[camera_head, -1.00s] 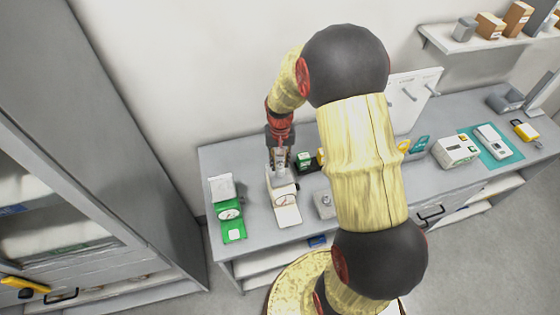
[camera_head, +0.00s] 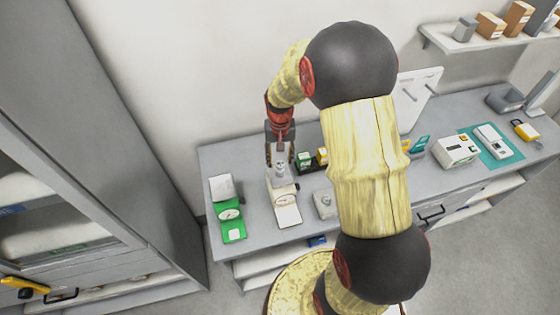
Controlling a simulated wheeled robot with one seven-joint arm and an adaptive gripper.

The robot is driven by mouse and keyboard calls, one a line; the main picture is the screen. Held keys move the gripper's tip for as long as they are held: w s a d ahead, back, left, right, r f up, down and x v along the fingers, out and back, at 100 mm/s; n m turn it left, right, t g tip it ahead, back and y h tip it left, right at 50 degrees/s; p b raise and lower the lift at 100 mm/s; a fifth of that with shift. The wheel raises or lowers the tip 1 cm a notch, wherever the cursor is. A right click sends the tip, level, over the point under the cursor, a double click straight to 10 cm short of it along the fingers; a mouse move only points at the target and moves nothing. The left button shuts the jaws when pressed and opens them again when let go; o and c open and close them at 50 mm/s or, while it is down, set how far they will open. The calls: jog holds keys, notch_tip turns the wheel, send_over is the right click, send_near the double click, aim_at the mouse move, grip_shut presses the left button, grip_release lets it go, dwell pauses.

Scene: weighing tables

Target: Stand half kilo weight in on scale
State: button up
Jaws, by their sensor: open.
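A small grey metal weight (camera_head: 281,171) stands upright, as far as I can see, on top of the cream dial scale (camera_head: 288,214). My gripper (camera_head: 280,161) is just above that scale, its two fingers spread to either side of the weight's upper part. The gripper is open, and a gap seems to show between the fingers and the weight. A green dial scale (camera_head: 232,231) stands to the left, with a pale pan on top.
Small green and yellow-black boxes (camera_head: 304,160) sit close to the right of my gripper. A grey block-like item (camera_head: 324,204) is right of the cream scale. A white device (camera_head: 456,151) and a teal mat (camera_head: 513,152) lie further right. My arm hides the table's middle.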

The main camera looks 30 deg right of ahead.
aim_at(280, 164)
notch_tip(280, 164, up, 10)
jog(key=s+a+r+n+t, duration=0.2)
jog(key=s+a+r, duration=0.55)
jog(key=r, duration=0.45)
jog(key=s+a+r+n+t, duration=0.1)
jog(key=s+a+r+n, duration=0.1)
jog(key=s, duration=0.4)
jog(key=s+a+r+n+t, duration=0.1)
jog(key=s+a+r+t, duration=0.1)
jog(key=s, duration=0.4)
jog(key=a+r, duration=0.1)
jog(key=a, duration=0.1)
jog(key=shift+s+a+n+t+b, duration=0.3)
jog(key=shift+s+a+n, duration=0.05)
jog(key=shift+a+n, duration=0.05)
jog(key=shift+f, duration=0.1)
notch_tip(280, 164, down, 20)
jog(key=b, duration=2)
jog(key=shift+f, duration=0.2)
